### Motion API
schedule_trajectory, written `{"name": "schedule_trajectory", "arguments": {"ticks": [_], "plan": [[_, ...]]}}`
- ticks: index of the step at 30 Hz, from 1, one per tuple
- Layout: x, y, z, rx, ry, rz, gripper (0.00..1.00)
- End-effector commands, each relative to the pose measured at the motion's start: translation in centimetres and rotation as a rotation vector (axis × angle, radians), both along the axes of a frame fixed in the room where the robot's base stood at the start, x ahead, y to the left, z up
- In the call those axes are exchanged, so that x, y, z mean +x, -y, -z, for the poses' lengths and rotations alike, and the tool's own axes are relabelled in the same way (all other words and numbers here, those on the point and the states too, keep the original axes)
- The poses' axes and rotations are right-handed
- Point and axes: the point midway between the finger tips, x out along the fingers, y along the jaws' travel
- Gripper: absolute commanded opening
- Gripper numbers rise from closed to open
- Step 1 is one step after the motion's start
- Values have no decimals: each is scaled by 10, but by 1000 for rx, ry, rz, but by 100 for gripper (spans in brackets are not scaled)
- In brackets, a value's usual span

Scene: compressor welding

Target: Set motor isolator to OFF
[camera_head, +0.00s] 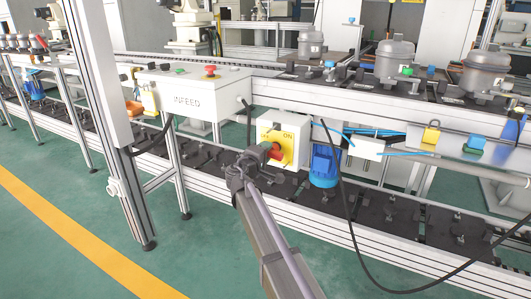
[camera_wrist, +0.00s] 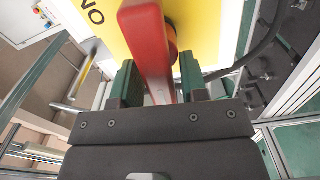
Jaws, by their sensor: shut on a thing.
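The motor isolator is a white box with a yellow plate (camera_head: 284,139), on the front of the conveyor frame. In the head view the plate bears OFF at left and ON at right. Its red handle (camera_head: 275,151) is partly hidden by my gripper (camera_head: 262,157). In the wrist view the red handle (camera_wrist: 148,45) stands between the two green-padded fingers of my gripper (camera_wrist: 158,78), which is shut on it. I cannot tell exactly which mark the handle points to.
A blue motor (camera_head: 325,165) stands just right of the isolator. The INFEED control box (camera_head: 190,88) with a red button is at upper left. A yellow padlock (camera_head: 431,132) hangs to the right. A black cable (camera_head: 349,215) loops down at right. Green floor is clear in front.

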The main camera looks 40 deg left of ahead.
Motion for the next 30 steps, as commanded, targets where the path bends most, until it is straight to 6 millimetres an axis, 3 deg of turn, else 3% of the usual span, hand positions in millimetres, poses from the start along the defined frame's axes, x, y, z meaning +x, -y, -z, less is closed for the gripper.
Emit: {"name": "schedule_trajectory", "arguments": {"ticks": [9, 23, 24, 27, 30], "plan": [[-1, 1, 2, -105, 21, 1, 16], [-1, 0, 2, -121, 24, 0, 16], [-1, 0, 2, -121, 24, 0, 41], [-1, 0, 2, -121, 24, 0, 51], [-1, 0, 2, -121, 24, 0, 51]]}}
